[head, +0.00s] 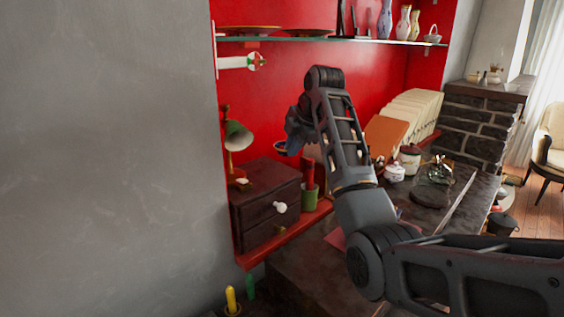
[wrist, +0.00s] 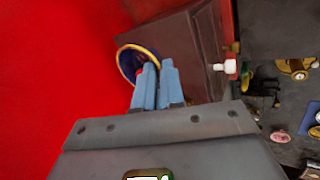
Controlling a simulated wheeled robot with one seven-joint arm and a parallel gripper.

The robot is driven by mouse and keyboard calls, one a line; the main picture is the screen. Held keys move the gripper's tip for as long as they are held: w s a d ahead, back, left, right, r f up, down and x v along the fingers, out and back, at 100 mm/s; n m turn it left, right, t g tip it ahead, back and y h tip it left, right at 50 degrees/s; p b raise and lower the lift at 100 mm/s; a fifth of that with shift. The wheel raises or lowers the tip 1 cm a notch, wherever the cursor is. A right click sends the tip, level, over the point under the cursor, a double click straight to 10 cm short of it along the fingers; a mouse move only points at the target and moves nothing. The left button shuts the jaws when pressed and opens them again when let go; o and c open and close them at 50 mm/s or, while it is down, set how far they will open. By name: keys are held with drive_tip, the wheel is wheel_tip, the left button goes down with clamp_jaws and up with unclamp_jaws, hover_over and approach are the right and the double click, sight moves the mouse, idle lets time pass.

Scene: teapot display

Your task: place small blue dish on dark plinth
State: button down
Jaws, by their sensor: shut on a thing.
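The small blue dish (wrist: 127,62), with a gold rim, is between the fingertips of my gripper (wrist: 155,72). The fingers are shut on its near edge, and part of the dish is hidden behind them. In the head view the dish (head: 281,148) shows small beside my gripper (head: 290,143), held in the air above a dark wooden drawer block (head: 262,196). That block, with a white knob, also shows beyond the dish in the wrist view (wrist: 187,52). It is a dark plinth-like shape; I see no other clear plinth. The dish appears apart from it.
A green-shaded lamp (head: 238,136) stands at the block's left back. A green cup (head: 309,198) is at its right. A glass shelf (head: 330,40) with vases runs above. A red wall (wrist: 60,70) is close on the left in the wrist view.

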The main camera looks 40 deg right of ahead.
sight(282, 150)
drive_tip(key=shift+w+a+f, duration=0.7)
drive_tip(key=shift+w+a, duration=0.15)
drive_tip(key=shift+a, duration=0.05)
drive_tip(key=shift+w+a+f+p, duration=0.2)
drive_tip(key=shift+f+p, duration=0.1)
drive_tip(key=shift+f, duration=0.05)
drive_tip(key=shift+f+p, duration=0.5)
drive_tip(key=shift+f, duration=1.4)
drive_tip(key=shift+f, duration=0.15)
drive_tip(key=c, duration=1.5)
unclamp_jaws()
drive_tip(key=b+v, duration=0.2)
drive_tip(key=v, duration=1)
drive_tip(key=shift+r, duration=0.2)
